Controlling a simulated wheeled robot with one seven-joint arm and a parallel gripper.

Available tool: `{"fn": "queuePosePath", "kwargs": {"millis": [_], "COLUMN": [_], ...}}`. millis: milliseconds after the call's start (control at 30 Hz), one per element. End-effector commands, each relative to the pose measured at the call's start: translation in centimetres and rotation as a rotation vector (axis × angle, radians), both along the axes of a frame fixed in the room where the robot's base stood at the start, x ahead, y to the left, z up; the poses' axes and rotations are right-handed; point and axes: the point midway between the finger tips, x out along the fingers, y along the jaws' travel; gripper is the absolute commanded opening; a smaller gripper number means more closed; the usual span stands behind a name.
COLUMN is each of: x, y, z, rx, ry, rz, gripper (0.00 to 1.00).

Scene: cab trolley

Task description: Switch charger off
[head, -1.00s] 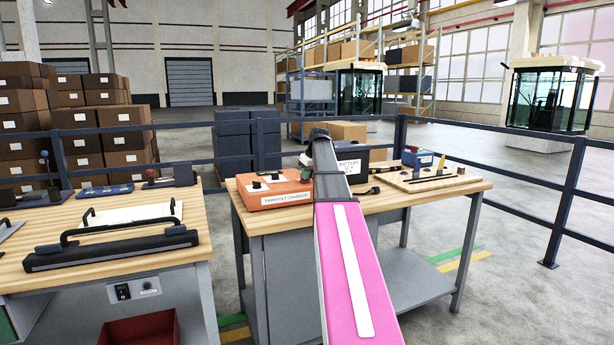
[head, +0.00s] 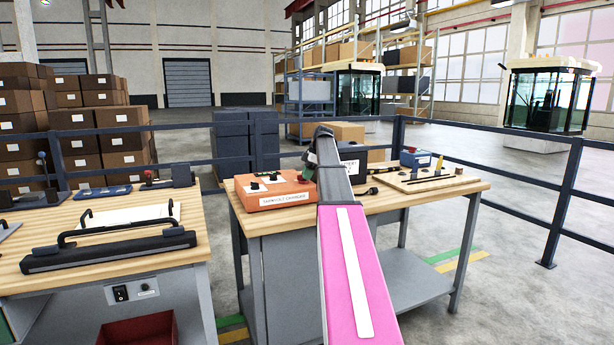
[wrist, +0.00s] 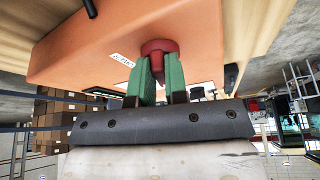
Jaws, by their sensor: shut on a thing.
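The orange charger (head: 275,192) sits on the left part of the middle wooden-topped bench, with black knobs on top and a white label on its front. In the wrist view the charger (wrist: 110,45) fills the upper part. A red knob (wrist: 158,47) stands out from its face there. My gripper (wrist: 159,70) has its green fingers on both sides of this knob and is shut on it. In the head view my gripper (head: 309,160) is at the charger's right end, and I cannot make out the red knob clearly. Which way the knob is set cannot be told.
A dark battery box (head: 352,160) stands behind my arm. A wooden board (head: 425,180) with small tools lies at the bench's right. The left bench (head: 110,255) holds a long black-handled bar. A dark railing (head: 480,160) runs behind both benches.

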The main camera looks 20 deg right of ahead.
Motion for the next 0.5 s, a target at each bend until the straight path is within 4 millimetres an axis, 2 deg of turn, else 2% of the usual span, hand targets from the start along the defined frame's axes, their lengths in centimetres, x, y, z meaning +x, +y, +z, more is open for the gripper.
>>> {"fn": "queuePosePath", "kwargs": {"millis": [200,500], "x": [0.46,0.57], "y": [-0.05,0.01], "z": [0.11,0.11], "rx": [0.001,0.001], "ry": [-0.001,-0.001], "rz": [0.153,0.277], "gripper": [0.0,0.0]}}
